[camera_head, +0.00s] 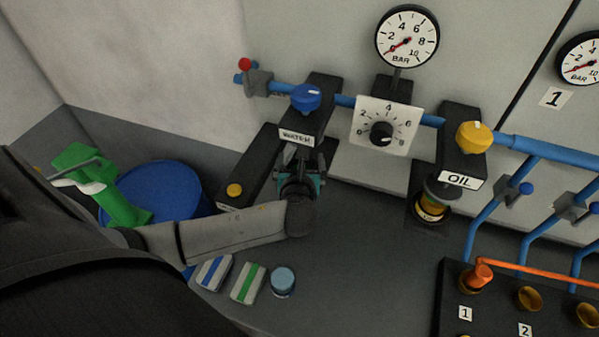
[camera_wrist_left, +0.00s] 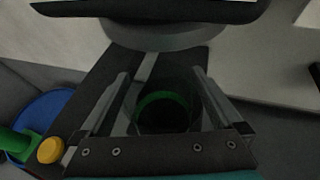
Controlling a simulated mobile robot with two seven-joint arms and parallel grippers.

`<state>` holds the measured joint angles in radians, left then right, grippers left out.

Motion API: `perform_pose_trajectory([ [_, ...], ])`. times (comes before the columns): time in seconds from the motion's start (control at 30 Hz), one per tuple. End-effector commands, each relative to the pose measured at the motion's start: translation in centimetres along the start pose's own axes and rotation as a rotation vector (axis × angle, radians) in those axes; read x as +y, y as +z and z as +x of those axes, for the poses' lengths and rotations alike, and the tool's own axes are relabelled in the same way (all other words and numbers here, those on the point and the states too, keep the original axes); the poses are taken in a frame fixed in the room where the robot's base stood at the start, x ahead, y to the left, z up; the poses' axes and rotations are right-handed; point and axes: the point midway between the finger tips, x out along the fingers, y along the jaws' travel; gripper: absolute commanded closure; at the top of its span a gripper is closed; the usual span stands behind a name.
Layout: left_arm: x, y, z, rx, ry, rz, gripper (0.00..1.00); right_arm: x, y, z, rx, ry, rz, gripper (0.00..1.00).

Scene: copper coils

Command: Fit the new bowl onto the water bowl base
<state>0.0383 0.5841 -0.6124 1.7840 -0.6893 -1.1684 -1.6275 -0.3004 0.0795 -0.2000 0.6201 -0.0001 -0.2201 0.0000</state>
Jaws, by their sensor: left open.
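The water unit (camera_head: 297,138), a black block with a blue knob, is on the blue pipe at the wall. My left gripper (camera_head: 302,160) is directly below it and hides what is under the block. In the left wrist view the open fingers of the left gripper (camera_wrist_left: 165,100) stand either side of a dark round piece with a green ring (camera_wrist_left: 163,95). I cannot tell whether this is the new bowl, or whether the fingers touch it. A grey round underside (camera_wrist_left: 165,37) shows above it. My right gripper is not in view.
The oil unit (camera_head: 462,155) with its amber bowl (camera_head: 432,206) is to the right. A pale blue round container (camera_head: 283,280) and two striped packets (camera_head: 247,283) lie on the counter.

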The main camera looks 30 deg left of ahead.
Motion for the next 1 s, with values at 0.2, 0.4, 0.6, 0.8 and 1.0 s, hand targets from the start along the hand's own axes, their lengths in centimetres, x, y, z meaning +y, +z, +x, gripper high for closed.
perform_pose_trajectory([
  [0.2, 0.0, 0.0, -3.9, 0.002, -0.004, 0.001, 0.0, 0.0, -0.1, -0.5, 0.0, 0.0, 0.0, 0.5],
  [0.4, -0.1, -0.1, -8.0, 0.003, -0.003, 0.0, 0.0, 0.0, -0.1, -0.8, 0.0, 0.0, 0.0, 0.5],
  [0.6, 0.0, -0.1, -10.9, 0.001, -0.002, 0.0, 0.0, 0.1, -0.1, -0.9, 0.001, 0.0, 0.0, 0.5],
  [0.8, 0.0, 0.0, -11.9, -0.001, 0.0, 0.0, 0.0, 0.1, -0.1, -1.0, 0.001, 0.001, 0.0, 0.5],
  [1.0, 0.0, 0.0, -12.0, -0.001, 0.0, 0.0, 0.0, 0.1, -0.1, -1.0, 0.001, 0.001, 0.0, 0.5],
])
